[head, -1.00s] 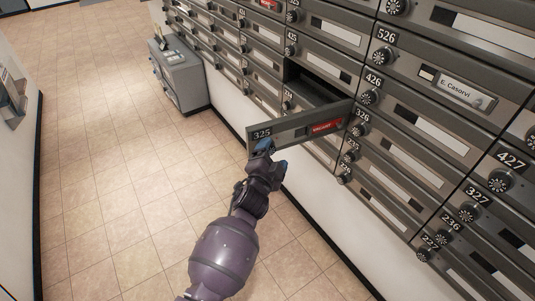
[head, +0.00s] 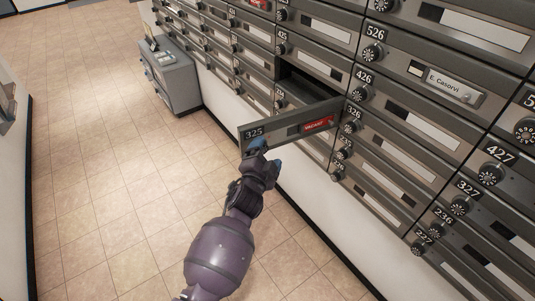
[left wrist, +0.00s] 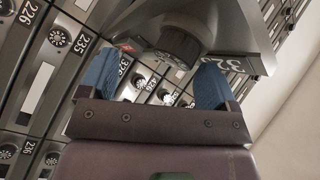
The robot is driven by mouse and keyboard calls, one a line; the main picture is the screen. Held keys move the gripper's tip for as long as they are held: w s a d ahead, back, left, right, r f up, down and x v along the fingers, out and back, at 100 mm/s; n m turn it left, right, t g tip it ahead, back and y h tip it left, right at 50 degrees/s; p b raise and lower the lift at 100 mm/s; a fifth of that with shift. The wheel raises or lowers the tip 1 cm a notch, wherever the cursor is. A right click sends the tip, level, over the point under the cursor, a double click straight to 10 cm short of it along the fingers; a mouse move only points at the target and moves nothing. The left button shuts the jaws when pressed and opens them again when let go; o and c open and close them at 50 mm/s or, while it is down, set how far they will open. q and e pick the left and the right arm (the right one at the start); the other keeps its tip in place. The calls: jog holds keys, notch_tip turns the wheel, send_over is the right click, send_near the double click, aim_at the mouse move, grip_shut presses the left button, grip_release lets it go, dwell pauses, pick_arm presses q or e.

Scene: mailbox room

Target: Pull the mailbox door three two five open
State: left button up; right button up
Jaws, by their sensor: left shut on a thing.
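The mailbox door 325 (head: 280,130) stands swung out from the wall of boxes, with a red vacant label near its hinged right end. The dark opening of its box (head: 308,87) shows behind it. My left gripper (head: 261,158) is at the door's free left end, below the number. The exact finger contact is partly hidden. My right gripper is in neither view.
Closed mailbox doors with dial knobs, such as 426 (head: 400,95), fill the right side. A grey box-shaped unit (head: 172,75) stands against the wall at the back. The tiled floor (head: 110,150) to the left is clear.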

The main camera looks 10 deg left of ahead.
pick_arm(q)
jog(key=shift+s+a+f, duration=0.15)
jog(key=shift+s+f, duration=0.05)
jog(key=shift+f, duration=0.2)
jog(key=s+a+p, duration=0.1)
jog(key=s+a, duration=0.1)
jog(key=s, duration=0.8)
jog(key=shift+s+r+p, duration=0.2)
jog(key=shift+r+p, duration=0.1)
jog(key=shift+p, duration=0.05)
jog(key=shift+c, duration=0.2)
